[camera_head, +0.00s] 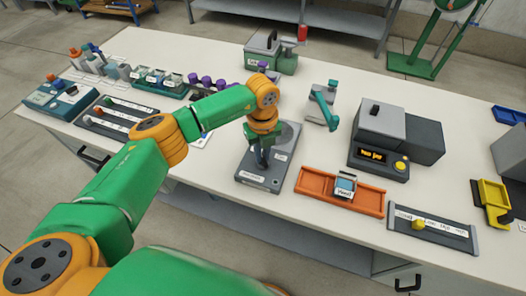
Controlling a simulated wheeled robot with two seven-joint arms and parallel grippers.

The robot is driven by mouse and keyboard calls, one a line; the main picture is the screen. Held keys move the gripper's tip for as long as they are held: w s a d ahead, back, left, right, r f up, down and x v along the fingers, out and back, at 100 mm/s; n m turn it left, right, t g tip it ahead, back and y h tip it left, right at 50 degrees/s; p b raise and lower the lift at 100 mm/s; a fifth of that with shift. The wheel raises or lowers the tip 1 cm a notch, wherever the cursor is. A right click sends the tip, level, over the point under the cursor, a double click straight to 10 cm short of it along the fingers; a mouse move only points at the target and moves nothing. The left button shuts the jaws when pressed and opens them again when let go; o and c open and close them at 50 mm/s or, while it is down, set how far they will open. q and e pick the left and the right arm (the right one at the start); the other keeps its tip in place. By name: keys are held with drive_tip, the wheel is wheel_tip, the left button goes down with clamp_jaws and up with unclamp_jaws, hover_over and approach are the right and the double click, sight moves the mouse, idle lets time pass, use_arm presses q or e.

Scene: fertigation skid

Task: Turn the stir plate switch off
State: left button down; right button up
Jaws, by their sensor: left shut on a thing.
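The stir plate (285,150) is a flat dark grey unit with a pale label at its front, near the middle of the white bench. My left gripper (262,161) points down over the front left part of the plate, its dark fingers low against the surface. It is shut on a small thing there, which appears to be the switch. The fingers hide the switch, so its position cannot be told. My right gripper is not in view.
An orange tray (370,204) with a small labelled device lies right of the plate. A grey unit with a lit display (378,155) stands behind it. A teal-handled device (322,107) stands behind the plate. Racks and purple-capped bottles (205,82) are at left.

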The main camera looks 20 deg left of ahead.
use_arm(q)
drive_tip(key=shift+w+r+n, duration=0.1)
drive_tip(key=shift+n, duration=0.2)
idle(0.4)
drive_tip(key=c, duration=0.9)
unclamp_jaws()
wheel_tip(320, 180, up, 7)
drive_tip(key=shift+b, duration=0.65)
drive_tip(key=shift+a, duration=0.1)
